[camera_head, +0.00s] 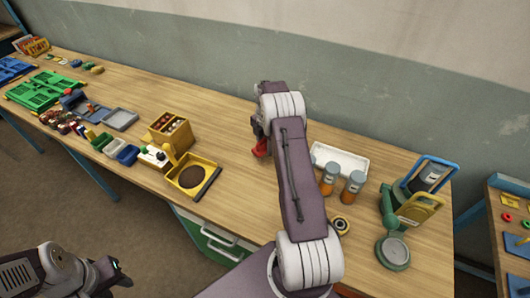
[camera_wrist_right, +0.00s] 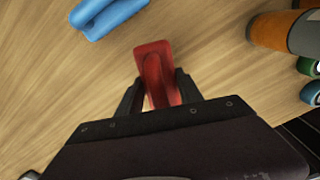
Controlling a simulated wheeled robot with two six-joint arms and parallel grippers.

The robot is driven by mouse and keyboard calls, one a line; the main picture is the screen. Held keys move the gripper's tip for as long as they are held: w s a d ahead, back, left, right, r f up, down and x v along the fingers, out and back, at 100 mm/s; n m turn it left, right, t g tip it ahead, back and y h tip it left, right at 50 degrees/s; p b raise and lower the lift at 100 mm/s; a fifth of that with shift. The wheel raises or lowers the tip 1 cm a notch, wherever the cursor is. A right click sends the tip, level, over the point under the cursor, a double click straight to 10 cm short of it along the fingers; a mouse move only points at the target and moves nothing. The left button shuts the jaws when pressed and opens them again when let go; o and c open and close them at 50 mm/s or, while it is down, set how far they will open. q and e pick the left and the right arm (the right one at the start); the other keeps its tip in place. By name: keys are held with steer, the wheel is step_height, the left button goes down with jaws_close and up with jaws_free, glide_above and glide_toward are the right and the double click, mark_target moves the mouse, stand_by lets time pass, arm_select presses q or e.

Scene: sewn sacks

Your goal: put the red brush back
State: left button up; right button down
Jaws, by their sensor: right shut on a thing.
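The red brush (camera_wrist_right: 155,72) is between the two dark fingers of my right gripper (camera_wrist_right: 160,92) in the right wrist view, and the gripper is shut on it. In the head view a part of the red brush (camera_head: 261,148) shows beside my right gripper (camera_head: 257,130), over the middle of the bench; the rest is hidden by the gripper and arm. My left gripper (camera_head: 120,274) is at the lower left, in front of the bench and away from the things on it; its opening is too unclear to tell.
A white tray (camera_head: 340,154) and two orange jars (camera_head: 353,188) stand right of my right arm. A green device (camera_head: 393,252) is at the bench's right end. A yellow tray (camera_head: 209,168) and wooden box (camera_head: 157,137) stand left. A blue object (camera_wrist_right: 108,17) lies near the brush.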

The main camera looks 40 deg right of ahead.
mark_target(265, 152)
step_height(265, 152, down, 3)
steer(key=shift+s+a+f+p, duration=0.1)
steer(key=shift+f+p, duration=0.1)
steer(key=shift+p, duration=0.2)
steer(key=shift+f, duration=0.4)
steer(key=c, duration=0.8)
jaws_free()
steer(key=shift+o, duration=0.2)
